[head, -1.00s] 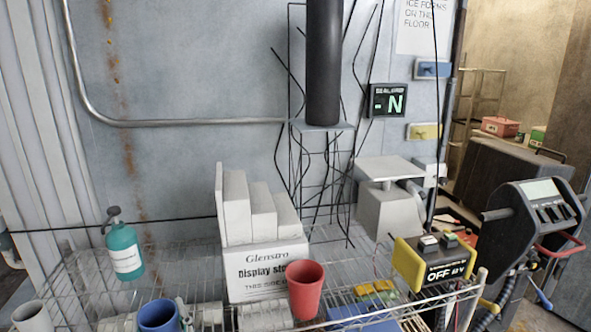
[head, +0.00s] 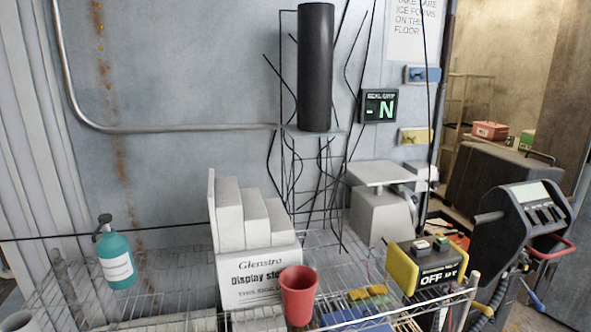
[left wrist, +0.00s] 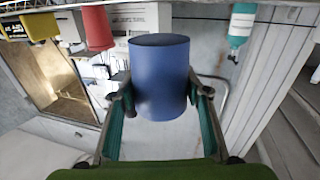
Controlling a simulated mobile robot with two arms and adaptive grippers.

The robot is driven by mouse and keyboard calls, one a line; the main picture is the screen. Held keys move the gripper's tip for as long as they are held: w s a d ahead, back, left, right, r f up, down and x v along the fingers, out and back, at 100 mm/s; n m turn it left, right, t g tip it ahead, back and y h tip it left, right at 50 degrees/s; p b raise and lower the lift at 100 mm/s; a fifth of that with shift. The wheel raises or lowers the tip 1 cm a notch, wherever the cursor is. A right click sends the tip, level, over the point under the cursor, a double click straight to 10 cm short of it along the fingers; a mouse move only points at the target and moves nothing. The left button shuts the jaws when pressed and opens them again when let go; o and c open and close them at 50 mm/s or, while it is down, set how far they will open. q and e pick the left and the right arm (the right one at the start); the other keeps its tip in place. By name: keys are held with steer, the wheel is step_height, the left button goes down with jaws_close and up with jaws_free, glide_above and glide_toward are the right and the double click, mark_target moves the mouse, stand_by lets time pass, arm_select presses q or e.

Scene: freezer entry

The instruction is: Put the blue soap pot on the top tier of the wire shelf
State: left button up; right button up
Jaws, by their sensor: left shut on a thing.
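The blue soap pot (left wrist: 160,80) fills the middle of the left wrist view. My left gripper (left wrist: 160,95) is shut on it, one finger on each side. Neither the pot nor a gripper shows in the head view now. The wire shelf (head: 165,292) spans the bottom of the head view, its top tier seen from above. My right gripper is in neither view.
On the top tier stand a teal pump bottle (head: 116,262), a white display box (head: 258,278), a red cup (head: 298,297) and a yellow-black device (head: 428,266). Bare wire shows between bottle and box. A black cylinder (head: 315,70) stands behind.

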arm_select(q)
steer(key=shift+d, duration=0.1)
steer(key=w+a+r+n+g+y, duration=0.1)
steer(key=w+a+r+n+y, duration=0.2)
steer(key=w+r+y, duration=0.1)
steer(key=w+a+r+n+g+y, duration=0.2)
steer(key=w+r+y, duration=0.3)
steer(key=w, duration=0.4)
steer(key=shift+a+n+y, duration=0.4)
steer(key=shift+n, duration=0.3)
